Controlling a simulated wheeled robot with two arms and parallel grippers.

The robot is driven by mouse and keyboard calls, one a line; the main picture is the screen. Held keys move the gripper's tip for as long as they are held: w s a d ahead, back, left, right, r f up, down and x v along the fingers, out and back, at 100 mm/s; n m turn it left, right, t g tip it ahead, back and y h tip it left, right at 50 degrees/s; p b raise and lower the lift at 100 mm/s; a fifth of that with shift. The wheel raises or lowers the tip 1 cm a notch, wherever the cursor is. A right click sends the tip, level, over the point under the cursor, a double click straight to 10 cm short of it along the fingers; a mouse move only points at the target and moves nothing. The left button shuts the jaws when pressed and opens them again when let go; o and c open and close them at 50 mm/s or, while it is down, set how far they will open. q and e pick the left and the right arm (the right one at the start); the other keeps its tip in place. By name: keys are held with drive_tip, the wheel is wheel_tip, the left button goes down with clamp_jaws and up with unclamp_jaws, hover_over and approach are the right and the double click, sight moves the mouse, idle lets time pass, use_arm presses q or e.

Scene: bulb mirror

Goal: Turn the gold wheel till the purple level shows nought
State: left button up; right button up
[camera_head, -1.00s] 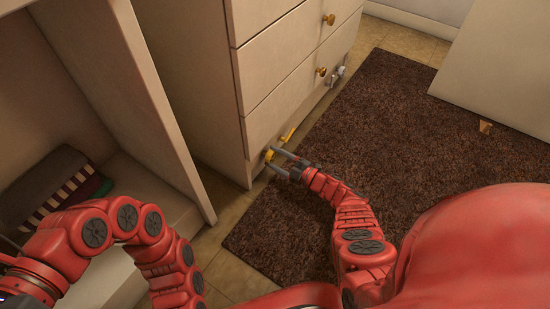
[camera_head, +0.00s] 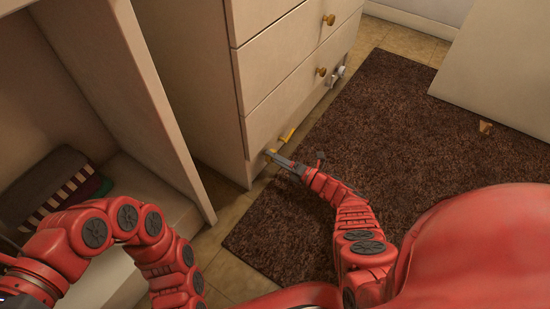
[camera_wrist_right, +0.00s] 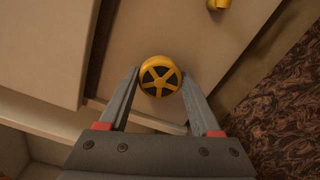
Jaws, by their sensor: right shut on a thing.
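The gold wheel (camera_wrist_right: 160,76) is a small round yellow wheel with dark gaps between its spokes, low on the front of the cream drawer cabinet (camera_head: 205,75). In the right wrist view my right gripper (camera_wrist_right: 160,82) has one finger on each side of its rim and is shut on it. In the head view my right gripper (camera_head: 273,155) reaches the bottom drawer's lower corner, and the wheel is mostly hidden there. I see no purple level. My left arm is at the left of the head view, but its gripper is out of frame.
A yellow handle (camera_head: 287,134) sticks out beside the wheel. Brass knobs (camera_head: 329,19) and a pale fitting (camera_head: 340,71) are farther along the cabinet. An open shelf with folded cloth (camera_head: 68,182) stands left. The brown rug (camera_head: 410,120) is mostly clear.

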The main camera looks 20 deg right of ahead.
drive_tip(key=shift+n, duration=3.8)
drive_tip(key=o, duration=1.4)
drive_tip(key=shift+c, duration=0.2)
